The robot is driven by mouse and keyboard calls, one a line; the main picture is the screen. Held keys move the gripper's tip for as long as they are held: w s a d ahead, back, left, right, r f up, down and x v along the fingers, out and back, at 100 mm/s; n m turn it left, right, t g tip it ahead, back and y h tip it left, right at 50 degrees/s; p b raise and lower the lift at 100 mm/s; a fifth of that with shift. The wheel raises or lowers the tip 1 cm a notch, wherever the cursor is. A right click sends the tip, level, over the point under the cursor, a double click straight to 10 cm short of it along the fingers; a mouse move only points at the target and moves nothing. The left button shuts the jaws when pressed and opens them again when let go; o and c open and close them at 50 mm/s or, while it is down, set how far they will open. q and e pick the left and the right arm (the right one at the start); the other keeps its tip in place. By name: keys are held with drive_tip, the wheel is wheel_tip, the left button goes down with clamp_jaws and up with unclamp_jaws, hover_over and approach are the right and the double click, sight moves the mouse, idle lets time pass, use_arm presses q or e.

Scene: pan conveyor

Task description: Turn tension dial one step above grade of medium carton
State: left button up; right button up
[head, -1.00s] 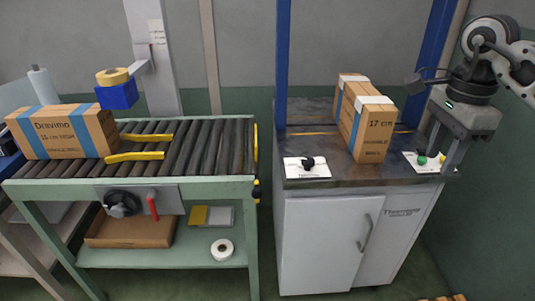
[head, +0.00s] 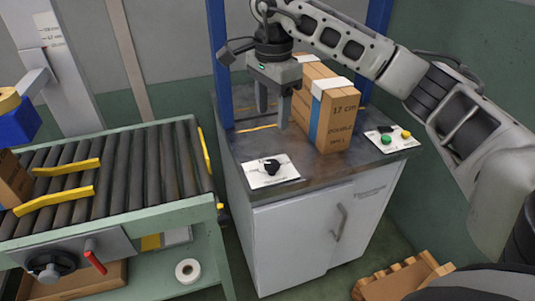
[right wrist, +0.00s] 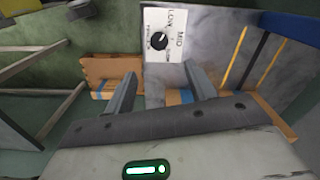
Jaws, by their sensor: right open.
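The tension dial, a black knob (head: 271,167) on a white label plate, sits on the front left of the dark worktop. It also shows in the right wrist view as a black knob (right wrist: 159,40) with lettering around it, "MID" among it. A carton (head: 334,118) marked "17 cm" and "DOUBLE WALL", with a blue stripe, stands upright on the worktop. Another carton (head: 307,70) stands behind it. My right gripper (head: 273,116) is open and empty, above the worktop behind the dial and left of the carton, apart from the dial. My left gripper is out of view.
A plate with a green button (head: 386,139) and a yellow one lies at the worktop's right. A blue post (head: 219,70) stands at its left. The roller conveyor (head: 120,165) with yellow guides is to the left. A pallet (head: 400,278) lies on the floor.

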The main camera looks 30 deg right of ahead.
sight(272, 163)
wheel_tip(272, 163, down, 13)
drive_tip(key=shift+f, duration=0.15)
drive_tip(key=c, duration=1)
